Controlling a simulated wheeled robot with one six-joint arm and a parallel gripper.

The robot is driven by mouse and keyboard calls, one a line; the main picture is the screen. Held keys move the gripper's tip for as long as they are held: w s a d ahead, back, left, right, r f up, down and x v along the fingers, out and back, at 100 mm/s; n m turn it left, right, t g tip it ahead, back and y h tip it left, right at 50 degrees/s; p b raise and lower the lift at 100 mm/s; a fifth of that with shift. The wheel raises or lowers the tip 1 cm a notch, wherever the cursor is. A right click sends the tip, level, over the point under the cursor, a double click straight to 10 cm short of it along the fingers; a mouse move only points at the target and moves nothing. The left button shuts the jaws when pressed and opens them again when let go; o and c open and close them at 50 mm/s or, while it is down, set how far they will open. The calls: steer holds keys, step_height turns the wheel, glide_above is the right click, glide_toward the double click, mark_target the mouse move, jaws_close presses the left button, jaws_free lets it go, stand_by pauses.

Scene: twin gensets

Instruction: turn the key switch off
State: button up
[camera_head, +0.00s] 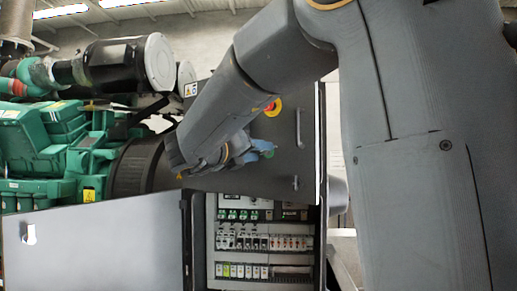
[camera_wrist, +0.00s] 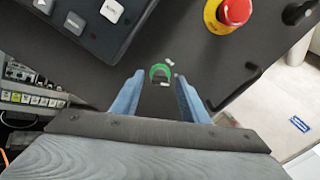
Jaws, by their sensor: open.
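A small round switch with a green ring (camera_wrist: 160,69) sits on the dark panel (camera_wrist: 225,85) in the wrist view, with small white labels around it. It looks like the key switch; the key itself is too small to make out. My gripper (camera_wrist: 159,78) is open, with one blue finger on each side of the switch in the picture. I cannot tell whether the fingers touch it. In the head view my gripper (camera_head: 266,149) is at the dark cabinet front (camera_head: 281,172), and a bit of green shows by the fingertips.
A red emergency stop (camera_wrist: 235,12) on a yellow base and a black knob (camera_wrist: 294,14) are beyond the switch. A button panel (camera_wrist: 85,22) is at upper left. Below, the head view shows an open breaker compartment (camera_head: 262,256), its door (camera_head: 100,245) swung left, and a handle (camera_head: 299,128).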

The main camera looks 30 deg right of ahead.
steer(key=shift+w+d, duration=0.15)
steer(key=shift+c, duration=0.5)
jaws_close()
steer(key=shift+n, duration=0.3)
steer(key=n, duration=0.5)
steer(key=n+p, duration=0.2)
steer(key=n, duration=0.4)
steer(key=shift+n, duration=0.3)
